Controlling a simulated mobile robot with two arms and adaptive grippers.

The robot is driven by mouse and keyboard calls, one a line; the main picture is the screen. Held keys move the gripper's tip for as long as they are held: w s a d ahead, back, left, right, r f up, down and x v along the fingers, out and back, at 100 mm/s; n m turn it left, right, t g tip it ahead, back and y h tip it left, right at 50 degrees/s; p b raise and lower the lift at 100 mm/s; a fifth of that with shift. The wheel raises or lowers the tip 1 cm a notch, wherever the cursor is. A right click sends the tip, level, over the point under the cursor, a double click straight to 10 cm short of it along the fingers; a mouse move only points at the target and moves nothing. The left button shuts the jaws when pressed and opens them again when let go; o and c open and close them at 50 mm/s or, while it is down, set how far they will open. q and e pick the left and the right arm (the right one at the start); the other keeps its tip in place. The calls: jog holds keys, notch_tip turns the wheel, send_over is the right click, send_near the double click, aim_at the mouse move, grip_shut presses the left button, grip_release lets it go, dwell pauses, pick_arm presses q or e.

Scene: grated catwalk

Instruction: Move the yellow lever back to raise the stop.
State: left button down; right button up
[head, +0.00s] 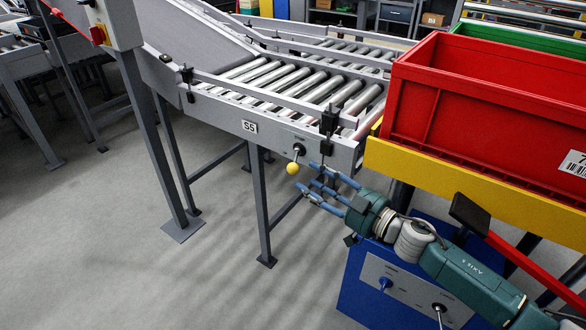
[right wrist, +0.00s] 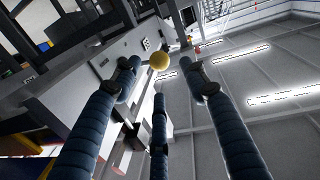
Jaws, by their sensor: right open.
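The lever's yellow ball knob (head: 293,168) hangs below its black pivot (head: 299,149) on the side rail of the roller conveyor (head: 270,137), beside the S5 label. My right gripper (head: 308,178), with blue fingers, is just right of the knob, fingers spread and pointing at it. In the right wrist view the yellow knob (right wrist: 159,61) shows beyond the open fingertips, between them; I cannot tell whether any finger touches it. The gripper holds nothing. My left gripper is not in view.
A red crate (head: 440,110) stands on a yellow frame (head: 480,178) at the right. A blue control box (head: 352,292) with small levers sits below my right arm. A grey conveyor leg (head: 261,205) stands below the lever.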

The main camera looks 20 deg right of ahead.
aim_at(293, 168)
jog(key=x, duration=0.7)
jog(key=shift+w+a, duration=0.1)
jog(key=shift+w, duration=0.15)
jog(key=shift+c, duration=0.5)
grip_shut()
